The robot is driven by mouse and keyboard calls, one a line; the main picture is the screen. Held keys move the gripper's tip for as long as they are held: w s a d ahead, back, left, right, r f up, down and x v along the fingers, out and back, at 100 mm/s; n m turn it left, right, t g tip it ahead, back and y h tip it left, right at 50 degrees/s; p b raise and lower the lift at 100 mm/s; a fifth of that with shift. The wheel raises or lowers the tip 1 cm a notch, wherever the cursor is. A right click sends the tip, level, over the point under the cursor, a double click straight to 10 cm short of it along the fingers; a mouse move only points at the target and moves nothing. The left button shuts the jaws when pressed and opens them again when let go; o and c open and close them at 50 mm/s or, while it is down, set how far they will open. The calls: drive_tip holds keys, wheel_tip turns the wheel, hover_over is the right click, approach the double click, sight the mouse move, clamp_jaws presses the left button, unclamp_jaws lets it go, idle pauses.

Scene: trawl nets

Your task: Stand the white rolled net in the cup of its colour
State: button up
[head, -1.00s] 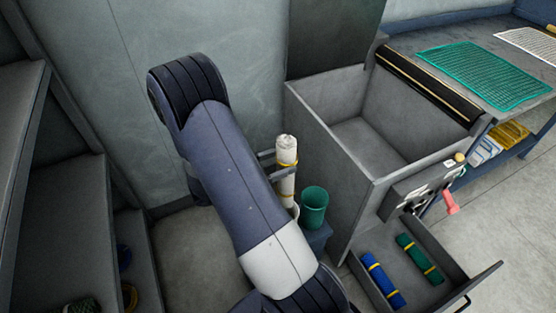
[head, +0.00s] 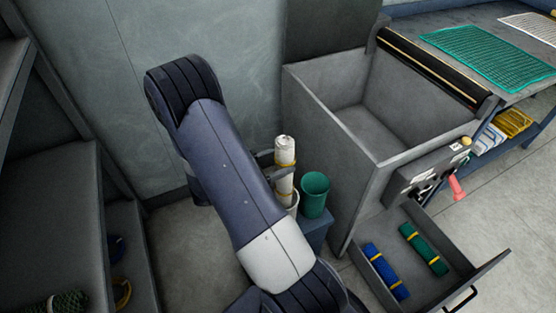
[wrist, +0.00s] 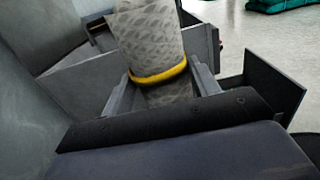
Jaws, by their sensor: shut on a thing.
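The white rolled net (head: 285,152), with yellow bands, is held nearly upright in my gripper (head: 274,166). It also fills the middle of the wrist view (wrist: 150,40), with a yellow band between the two fingers (wrist: 165,90). Its lower end is at the mouth of the white cup (head: 293,204). My arm hides part of that cup, and I cannot tell how deep the net is in it. The green cup (head: 314,196) stands just right of the white cup and looks empty.
Both cups stand on a small blue-grey stand (head: 317,231) beside a grey open bin (head: 335,160). An open drawer (head: 450,265) holds a blue rolled net (head: 386,271) and a green rolled net (head: 424,249). A shelf unit (head: 50,200) stands at the left.

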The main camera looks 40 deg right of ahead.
wheel_tip(320, 180, down, 8)
drive_tip(key=b, duration=0.5)
drive_tip(key=shift+r, duration=0.15)
idle(0.4)
drive_tip(key=o, duration=1.4)
drive_tip(key=shift+a, duration=0.1)
drive_tip(key=v, duration=1)
drive_tip(key=shift+a, duration=0.3)
drive_tip(key=shift+d, duration=0.1)
